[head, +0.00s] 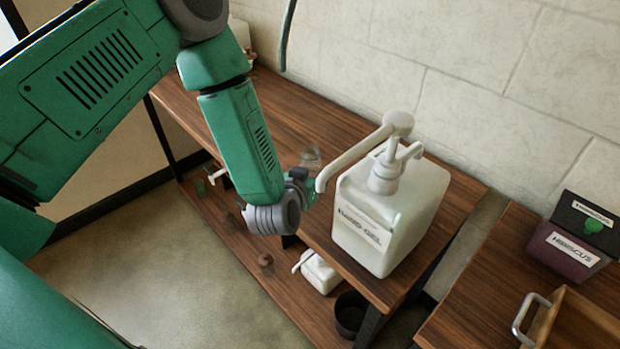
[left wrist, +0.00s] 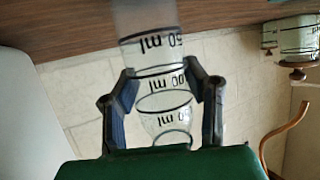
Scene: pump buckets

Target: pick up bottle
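The bottle (left wrist: 160,82) is clear, with dark ring lines and ml markings. In the left wrist view it lies between the two fingers of my left gripper (left wrist: 164,82). The fingers lean inward and appear to touch it on both sides. In the head view my left gripper (head: 301,182) is low over the wooden table, left of the white pump container, and clear glass (head: 311,155) shows just beyond it. The fingers are mostly hidden there by the wrist. My right gripper is not in view.
A large white HAND GEL pump container (head: 390,215) stands close right of the gripper, its spout reaching toward it. A lower shelf holds a small white pump bottle (head: 320,272) and dark cup (head: 351,314). A HIBISCUS box (head: 570,250) stands far right.

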